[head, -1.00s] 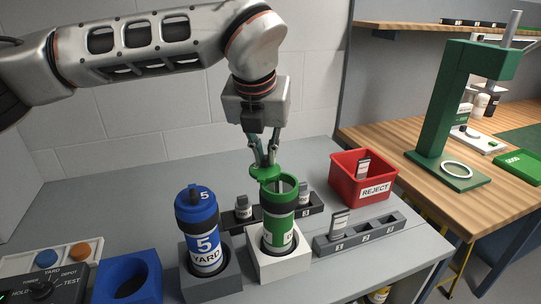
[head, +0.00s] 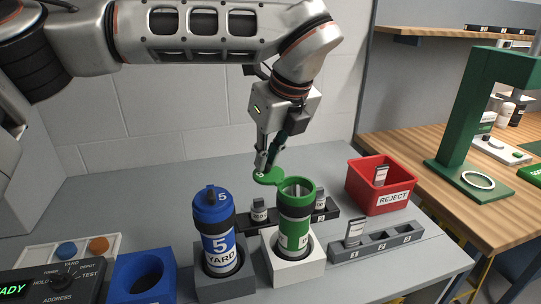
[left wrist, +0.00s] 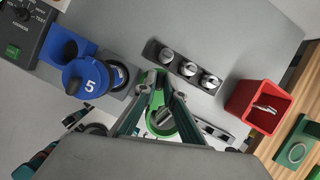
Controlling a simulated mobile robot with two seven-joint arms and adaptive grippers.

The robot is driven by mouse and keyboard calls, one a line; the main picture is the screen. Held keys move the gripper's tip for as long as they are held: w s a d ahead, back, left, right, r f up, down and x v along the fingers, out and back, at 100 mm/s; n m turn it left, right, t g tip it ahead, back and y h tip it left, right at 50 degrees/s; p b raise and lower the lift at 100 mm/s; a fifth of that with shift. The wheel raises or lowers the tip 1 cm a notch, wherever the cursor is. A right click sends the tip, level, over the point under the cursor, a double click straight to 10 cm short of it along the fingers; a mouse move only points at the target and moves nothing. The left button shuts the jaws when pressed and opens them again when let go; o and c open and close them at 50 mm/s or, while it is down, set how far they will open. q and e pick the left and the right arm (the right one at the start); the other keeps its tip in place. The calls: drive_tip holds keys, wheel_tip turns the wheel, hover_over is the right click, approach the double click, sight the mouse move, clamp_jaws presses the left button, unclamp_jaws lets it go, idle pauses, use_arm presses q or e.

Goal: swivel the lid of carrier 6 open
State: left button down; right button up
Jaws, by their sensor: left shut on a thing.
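The green carrier (head: 295,228) stands upright in a white square holder (head: 292,268); its number is not readable. Its green lid (head: 266,178) is swung out to the back left, still joined at the rim, so the open mouth shows with something pale inside. My left gripper (head: 265,166) is shut on the lid from above. In the left wrist view, my gripper's fingers (left wrist: 160,80) close over the lid beside the open green carrier (left wrist: 161,120). My right gripper is not in view.
A blue carrier marked 5 (head: 217,233) stands close at left, beside an empty blue holder (head: 143,275) and a control panel (head: 62,275). Dark racks lie behind and at right (head: 403,240). A red REJECT bin (head: 381,202) stands at the right edge of the grey table.

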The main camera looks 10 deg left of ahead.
use_arm(q)
drive_tip(key=shift+s+a+n, duration=0.1)
drive_tip(key=shift+a+n, duration=0.05)
drive_tip(key=shift+n, duration=0.35)
drive_tip(key=c, duration=2.1)
unclamp_jaws()
drive_tip(key=v, duration=1.2)
drive_tip(key=shift+d, duration=0.2)
